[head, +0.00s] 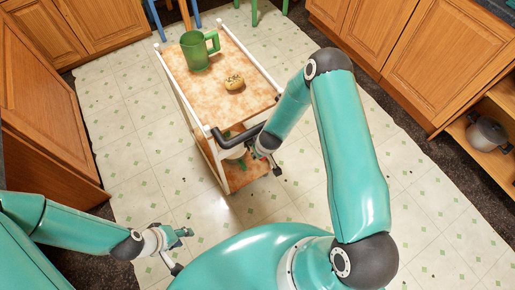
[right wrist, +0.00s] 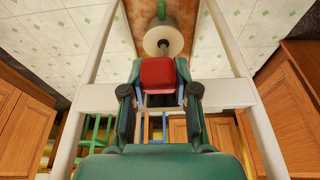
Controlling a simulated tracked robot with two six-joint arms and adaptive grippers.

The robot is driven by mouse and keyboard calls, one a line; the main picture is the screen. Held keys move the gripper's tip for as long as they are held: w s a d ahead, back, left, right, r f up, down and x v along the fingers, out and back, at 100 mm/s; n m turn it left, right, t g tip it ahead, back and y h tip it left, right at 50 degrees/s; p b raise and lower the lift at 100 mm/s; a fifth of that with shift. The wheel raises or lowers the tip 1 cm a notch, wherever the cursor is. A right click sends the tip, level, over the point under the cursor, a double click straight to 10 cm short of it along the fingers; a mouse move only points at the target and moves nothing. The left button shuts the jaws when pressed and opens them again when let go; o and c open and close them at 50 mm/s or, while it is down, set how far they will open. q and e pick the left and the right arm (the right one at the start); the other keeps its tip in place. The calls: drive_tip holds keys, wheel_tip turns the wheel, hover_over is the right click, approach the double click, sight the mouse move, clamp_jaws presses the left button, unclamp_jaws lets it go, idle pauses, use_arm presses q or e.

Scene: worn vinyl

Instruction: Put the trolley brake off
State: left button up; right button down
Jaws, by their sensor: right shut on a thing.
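The trolley (head: 205,85) stands ahead of me, with a white frame, a mottled brown top and a dark handle bar (head: 236,138) at its near end. In the right wrist view my right gripper (right wrist: 160,85) is shut on a red block (right wrist: 158,73), which looks like the brake lever, between the white frame posts. In the head view the right gripper (head: 262,151) is beside the handle and the red block is hidden. My left gripper (head: 184,234) is over the floor at the lower left, apart from the trolley; its opening is unclear.
A white round object (right wrist: 163,38) shows beyond the red block. Wooden cabinets (head: 420,55) line both sides, and a pot (head: 487,132) sits on a right shelf. Floor left of the trolley is clear.

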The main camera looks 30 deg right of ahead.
drive_tip(key=shift+w, duration=0.25)
drive_tip(key=c, duration=0.9)
unclamp_jaws()
drive_tip(key=shift+a, duration=0.25)
drive_tip(key=shift+s+r, duration=0.1)
drive_tip(key=shift+r, duration=0.45)
drive_tip(key=s, duration=1.2)
drive_tip(key=shift+s+d, duration=0.1)
drive_tip(key=shift+d, duration=0.3)
